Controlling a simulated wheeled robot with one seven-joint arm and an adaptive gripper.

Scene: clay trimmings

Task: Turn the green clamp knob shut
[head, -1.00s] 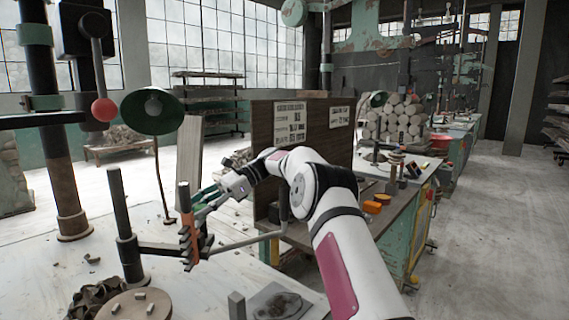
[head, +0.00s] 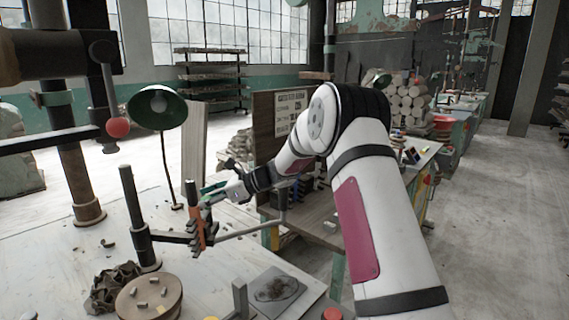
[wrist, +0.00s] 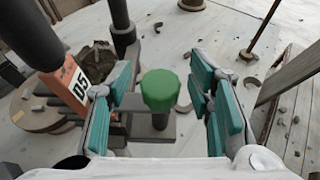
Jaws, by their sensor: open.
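The green clamp knob (wrist: 160,90) is a ribbed, round-topped knob in the middle of the wrist view. My gripper (wrist: 160,80) is open, with one teal-padded finger on each side of the knob. Gaps show between the pads and the knob, so the fingers look apart from it. In the head view my gripper (head: 212,194) is beside the orange upright piece (head: 197,228) on the clamp arm. I cannot make out the knob there. The orange piece, marked 05, also shows left of the knob in the wrist view (wrist: 73,85).
A dark post (head: 133,210) carries the clamp arm on the pale table. A round wooden board (head: 150,297) with clay bits and a square plate (head: 277,292) lie in front. A green lamp (head: 155,108) stands behind. A brown panel (head: 265,125) rises behind my arm.

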